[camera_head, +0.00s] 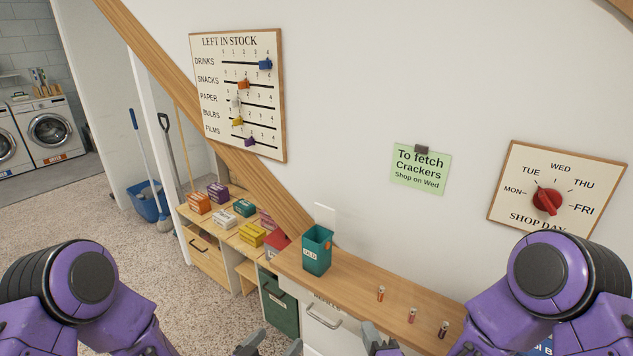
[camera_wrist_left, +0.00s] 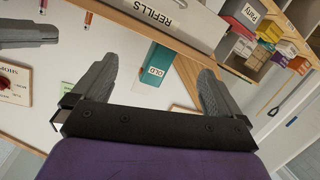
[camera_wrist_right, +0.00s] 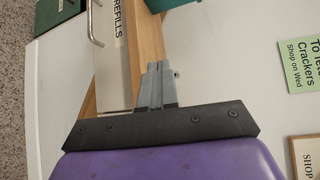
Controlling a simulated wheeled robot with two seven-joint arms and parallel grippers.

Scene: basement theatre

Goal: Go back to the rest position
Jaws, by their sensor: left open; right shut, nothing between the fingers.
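My left gripper (camera_head: 268,345) shows at the bottom edge of the head view, left of centre, partly cut off. In the left wrist view its two grey fingers (camera_wrist_left: 155,85) are spread apart with nothing held between them. My right gripper (camera_head: 375,340) is at the bottom edge, right of the left one, in front of the wooden shelf top. In the right wrist view its fingers (camera_wrist_right: 155,72) are pressed together and empty. Both purple arms are bent, with their elbows at the lower corners of the head view.
Lower shelves with coloured boxes (camera_head: 250,235) stand to the left. The wall carries a stock board (camera_head: 270,110), green note (camera_head: 420,170) and dial board (camera_head: 515,165). Carpet at left is open.

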